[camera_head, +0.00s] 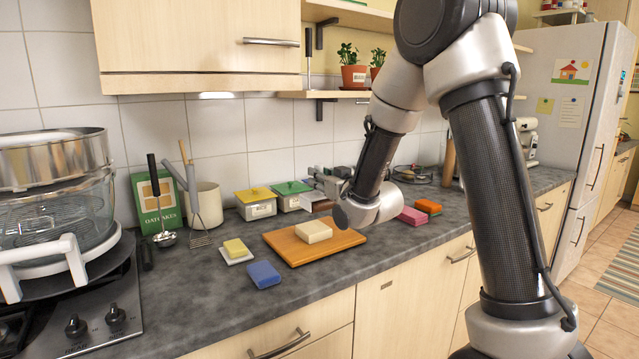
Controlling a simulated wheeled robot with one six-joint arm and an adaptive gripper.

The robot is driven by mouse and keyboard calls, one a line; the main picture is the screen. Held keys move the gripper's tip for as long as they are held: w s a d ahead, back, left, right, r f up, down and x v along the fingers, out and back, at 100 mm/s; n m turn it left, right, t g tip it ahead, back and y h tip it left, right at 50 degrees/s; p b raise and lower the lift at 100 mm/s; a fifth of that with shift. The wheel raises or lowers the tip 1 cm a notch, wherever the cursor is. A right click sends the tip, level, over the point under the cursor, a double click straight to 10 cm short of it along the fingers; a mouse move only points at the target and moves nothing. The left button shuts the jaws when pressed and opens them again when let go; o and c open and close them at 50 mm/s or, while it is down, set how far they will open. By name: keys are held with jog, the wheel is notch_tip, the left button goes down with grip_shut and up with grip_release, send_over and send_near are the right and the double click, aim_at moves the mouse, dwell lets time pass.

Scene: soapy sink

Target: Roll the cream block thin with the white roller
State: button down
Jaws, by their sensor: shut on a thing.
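The cream block (313,231) is a thick, flat-topped slab lying on the wooden board (290,252) on the dark counter. My gripper (318,181) is above and behind the board, close to the back wall, apart from the block. It is shut on a small pale thing, which looks like the white roller; it is small and partly hidden by the gripper and arm, so its outline is unclear.
Left of the board are a yellow block on a white dish (236,251) and a blue block (264,274). Yellow-lidded (256,204) and green-lidded (292,194) boxes stand behind. Pink (412,216) and orange (429,206) blocks lie right.

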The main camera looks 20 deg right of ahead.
aim_at(314, 194)
dwell(0.3)
jog(key=x, duration=0.3)
jog(key=shift+r, duration=0.35)
jog(key=shift+f, duration=3.35)
jog(key=shift+f, duration=0.7)
jog(key=shift+a, duration=0.1)
